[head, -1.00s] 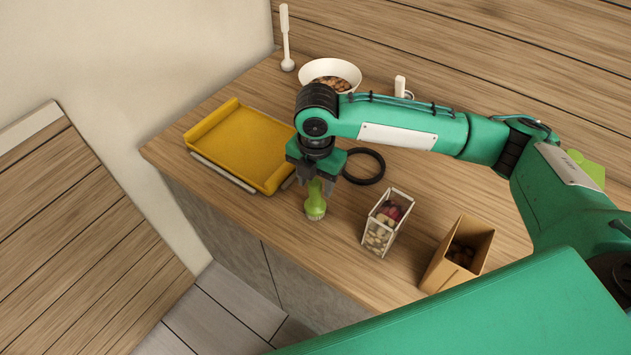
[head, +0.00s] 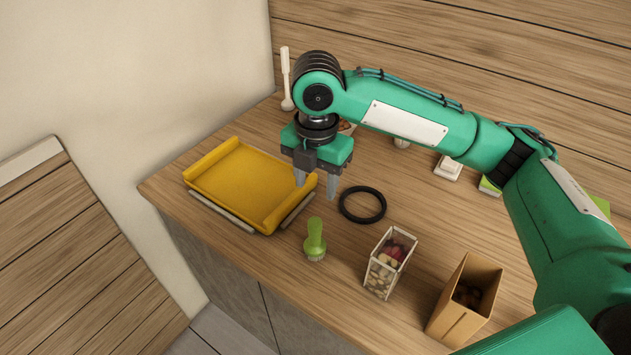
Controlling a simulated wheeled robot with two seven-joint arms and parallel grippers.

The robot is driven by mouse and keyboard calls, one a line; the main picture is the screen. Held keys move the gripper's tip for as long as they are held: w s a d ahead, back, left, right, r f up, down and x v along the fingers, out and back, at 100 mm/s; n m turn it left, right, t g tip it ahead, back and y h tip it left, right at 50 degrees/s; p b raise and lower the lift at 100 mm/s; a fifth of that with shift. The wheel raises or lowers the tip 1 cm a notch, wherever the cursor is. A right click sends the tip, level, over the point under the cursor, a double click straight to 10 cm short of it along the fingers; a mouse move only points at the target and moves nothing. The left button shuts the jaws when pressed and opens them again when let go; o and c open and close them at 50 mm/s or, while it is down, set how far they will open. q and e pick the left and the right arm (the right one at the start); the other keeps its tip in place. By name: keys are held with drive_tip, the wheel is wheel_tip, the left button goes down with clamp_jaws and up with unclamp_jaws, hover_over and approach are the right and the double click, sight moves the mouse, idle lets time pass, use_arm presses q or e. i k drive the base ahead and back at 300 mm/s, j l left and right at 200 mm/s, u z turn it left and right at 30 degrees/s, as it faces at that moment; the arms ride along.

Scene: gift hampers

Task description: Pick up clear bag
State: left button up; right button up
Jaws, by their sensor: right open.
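The clear bag (head: 385,277) stands upright on the wooden counter, right of the green brush. It is a see-through box-shaped bag with pale and dark red pieces inside. My right gripper (head: 315,190) is open and empty, with its fingers pointing down above the counter. It hangs behind the green brush and left of the black ring, up and left of the clear bag and apart from it. My left gripper is not in view.
A green brush (head: 315,243) stands near the counter's front edge. A yellow tray (head: 240,180) lies at the left, a black ring (head: 345,214) in the middle, and an open brown paper bag (head: 458,318) at the right. A white utensil (head: 286,75) stands at the back.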

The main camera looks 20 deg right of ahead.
sight(389, 259)
drive_tip(key=k+j, duration=0.2)
drive_tip(key=k, duration=0.3)
drive_tip(key=k+j, duration=0.2)
drive_tip(key=k, duration=0.25)
drive_tip(key=k+j, duration=0.25)
drive_tip(key=k, duration=0.25)
